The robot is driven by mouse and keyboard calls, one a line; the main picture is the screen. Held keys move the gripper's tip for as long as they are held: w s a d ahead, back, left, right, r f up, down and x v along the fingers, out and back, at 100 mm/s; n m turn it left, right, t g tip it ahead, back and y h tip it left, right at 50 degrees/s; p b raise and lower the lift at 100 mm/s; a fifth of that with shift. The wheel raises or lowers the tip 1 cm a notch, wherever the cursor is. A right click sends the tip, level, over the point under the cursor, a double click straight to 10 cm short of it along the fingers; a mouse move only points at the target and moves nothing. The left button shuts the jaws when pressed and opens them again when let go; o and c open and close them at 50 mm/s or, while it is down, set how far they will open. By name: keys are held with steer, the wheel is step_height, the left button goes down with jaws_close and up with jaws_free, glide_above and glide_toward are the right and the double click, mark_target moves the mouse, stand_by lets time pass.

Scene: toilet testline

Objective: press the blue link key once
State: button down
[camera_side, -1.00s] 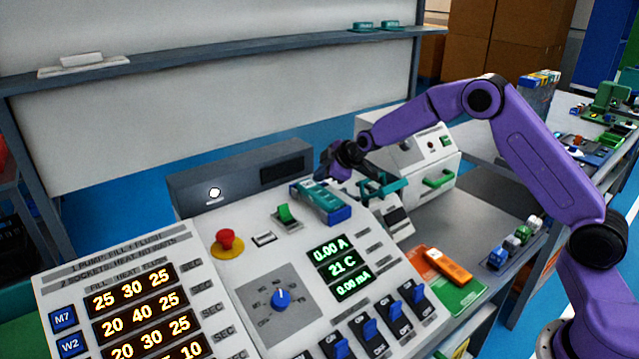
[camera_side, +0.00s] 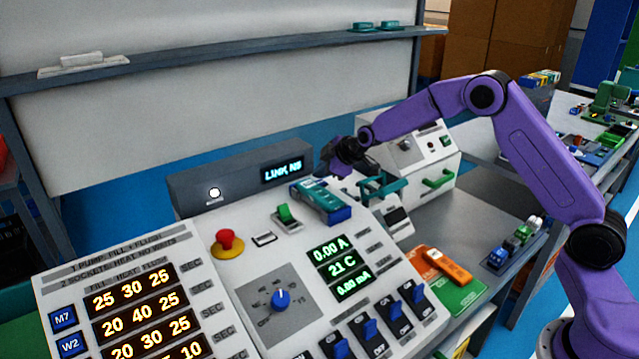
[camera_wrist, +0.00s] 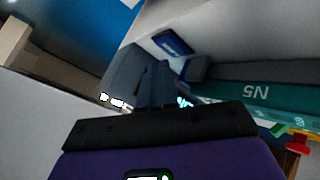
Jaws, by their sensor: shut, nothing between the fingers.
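My gripper (camera_side: 328,174) is shut and empty, at the far end of a teal block (camera_side: 318,196) on the console. The block has a blue near end (camera_side: 340,216). In the wrist view, the shut fingers (camera_wrist: 160,92) are beside a teal body (camera_wrist: 262,94) marked N5. A blue, dark-framed part (camera_wrist: 172,43) shows above the fingers; I cannot tell if it is the link key. No key is clearly seen under the fingertips, and contact cannot be told. The console's rear display (camera_side: 283,172) is lit and reads LINK N5.
Teal bracket arms (camera_side: 382,187) stand just right of my gripper. An orange meter (camera_side: 446,264) lies further right.

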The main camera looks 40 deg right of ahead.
mark_target(322, 184)
steer(key=shift+r, duration=0.1)
steer(key=shift+r, duration=2.5)
steer(key=s+a+r+g, duration=0.15)
steer(key=s+a, duration=0.25)
steer(key=s, duration=0.5)
steer(key=s+a+g+y, duration=0.1)
steer(key=s+a+g, duration=0.1)
steer(key=s+a, duration=0.5)
steer(key=s+a+r+g, duration=0.1)
steer(key=s+a+g, duration=0.1)
steer(key=s, duration=1)
steer(key=s+d+f+g+h, duration=0.1)
steer(key=s+d, duration=0.3)
steer(key=s, duration=0.7)
steer(key=s+d+f+n+g+h, duration=0.1)
steer(key=s+d, duration=0.3)
steer(key=s, duration=0.8)
steer(key=shift+d+f+g+h, duration=0.2)
steer(key=shift+d+g+h, duration=0.1)
steer(key=shift+g, duration=0.35)
